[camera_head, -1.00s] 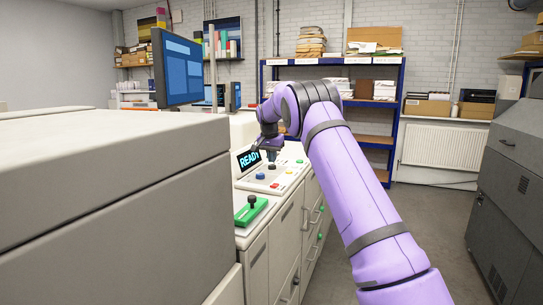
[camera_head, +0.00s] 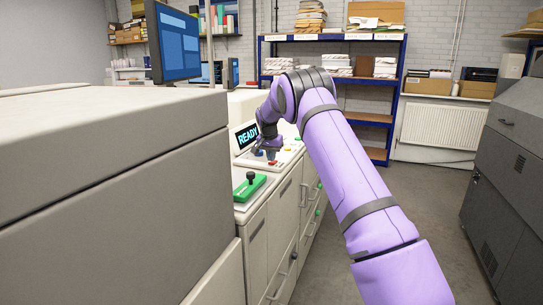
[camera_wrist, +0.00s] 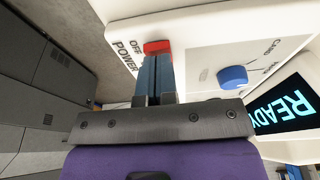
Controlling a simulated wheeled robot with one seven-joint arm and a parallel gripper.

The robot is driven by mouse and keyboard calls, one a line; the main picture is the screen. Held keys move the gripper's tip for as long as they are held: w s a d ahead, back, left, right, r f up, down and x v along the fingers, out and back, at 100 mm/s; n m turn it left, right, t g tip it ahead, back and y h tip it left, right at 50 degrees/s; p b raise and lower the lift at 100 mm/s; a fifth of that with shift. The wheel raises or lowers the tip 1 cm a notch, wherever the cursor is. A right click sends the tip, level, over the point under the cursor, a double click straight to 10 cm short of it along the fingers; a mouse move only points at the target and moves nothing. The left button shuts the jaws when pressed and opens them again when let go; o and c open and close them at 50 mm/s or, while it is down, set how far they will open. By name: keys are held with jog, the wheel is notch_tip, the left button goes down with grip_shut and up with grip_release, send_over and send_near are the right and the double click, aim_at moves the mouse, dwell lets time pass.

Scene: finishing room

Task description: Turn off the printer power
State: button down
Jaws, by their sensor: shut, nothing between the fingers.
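The printer's white control panel (camera_wrist: 205,50) carries a red power switch (camera_wrist: 157,47) beside the printed words OFF and POWER. In the wrist view, my gripper (camera_wrist: 156,60) is shut, with its fingertips at the red switch; they look to touch or nearly touch it, and partly cover it. In the head view, my gripper (camera_head: 271,158) points down over the panel, with the red switch (camera_head: 272,163) just by its tips. The READY display (camera_head: 247,137) is lit in cyan, and it also shows in the wrist view (camera_wrist: 283,107).
A blue knob (camera_wrist: 232,78) sits on the panel near my fingers. A green base with a black-knobbed lever (camera_head: 250,187) stands nearer on the printer. A big beige cabinet (camera_head: 120,190) is at left, a grey machine (camera_head: 510,190) at right. The floor between is clear.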

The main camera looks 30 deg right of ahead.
jog(key=shift+s+a+f, duration=0.1)
jog(key=shift+a+f, duration=0.1)
jog(key=shift+f, duration=0.2)
jog(key=shift+d, duration=0.1)
jog(key=shift+w+d+r, duration=0.3)
jog(key=shift+w+d, duration=0.15)
jog(key=shift+d, duration=0.1)
jog(key=v, duration=0.4)
jog(key=shift+w+d+r, duration=0.1)
jog(key=shift+d+r, duration=0.05)
jog(key=shift+r, duration=0.2)
jog(key=s+a+r, duration=0.2)
jog(key=a+r, duration=0.1)
jog(key=r, duration=0.5)
jog(key=shift+s+a, duration=0.25)
jog(key=shift+s, duration=0.1)
jog(key=shift+r, duration=0.2)
